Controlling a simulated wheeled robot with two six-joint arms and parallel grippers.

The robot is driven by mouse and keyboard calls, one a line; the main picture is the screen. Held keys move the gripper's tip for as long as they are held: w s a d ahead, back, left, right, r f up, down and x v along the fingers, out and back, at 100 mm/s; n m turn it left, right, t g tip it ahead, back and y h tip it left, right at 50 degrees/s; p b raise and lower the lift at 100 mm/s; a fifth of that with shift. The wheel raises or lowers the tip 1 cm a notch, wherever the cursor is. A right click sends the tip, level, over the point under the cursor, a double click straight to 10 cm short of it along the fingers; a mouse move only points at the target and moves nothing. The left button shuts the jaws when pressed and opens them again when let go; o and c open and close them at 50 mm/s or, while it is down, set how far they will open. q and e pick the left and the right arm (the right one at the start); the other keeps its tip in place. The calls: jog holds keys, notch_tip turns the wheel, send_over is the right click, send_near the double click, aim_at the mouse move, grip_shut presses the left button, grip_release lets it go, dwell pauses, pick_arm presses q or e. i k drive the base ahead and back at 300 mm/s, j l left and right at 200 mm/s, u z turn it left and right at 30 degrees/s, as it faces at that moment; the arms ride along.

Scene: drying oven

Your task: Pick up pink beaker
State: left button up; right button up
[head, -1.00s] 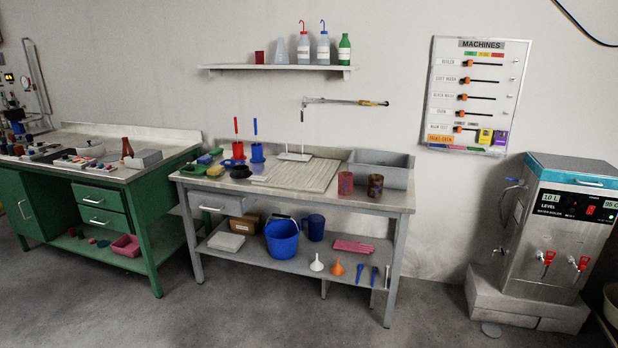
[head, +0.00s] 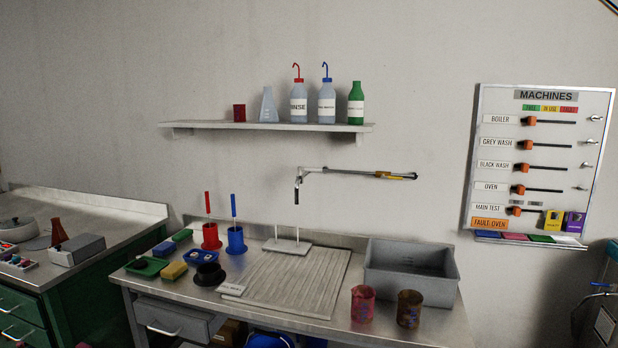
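A pink, reddish beaker (head: 363,304) stands upright near the front right of the steel bench, in front of the grey basin. A brown beaker (head: 409,309) of similar size stands just to its right, with a small gap between them. Neither of my grippers shows in the head view.
The steel bench (head: 447,325) carries a ribbed draining board (head: 290,285), a grey basin (head: 410,272), red and blue brush holders, sponges and a black bowl. A swing tap (head: 350,174) sticks out from the wall above. A green bench (head: 90,285) stands left.

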aim_at(363, 296)
jog(key=i, duration=1.75)
jog(key=i+z, duration=0.25)
jog(key=z, duration=0.75)
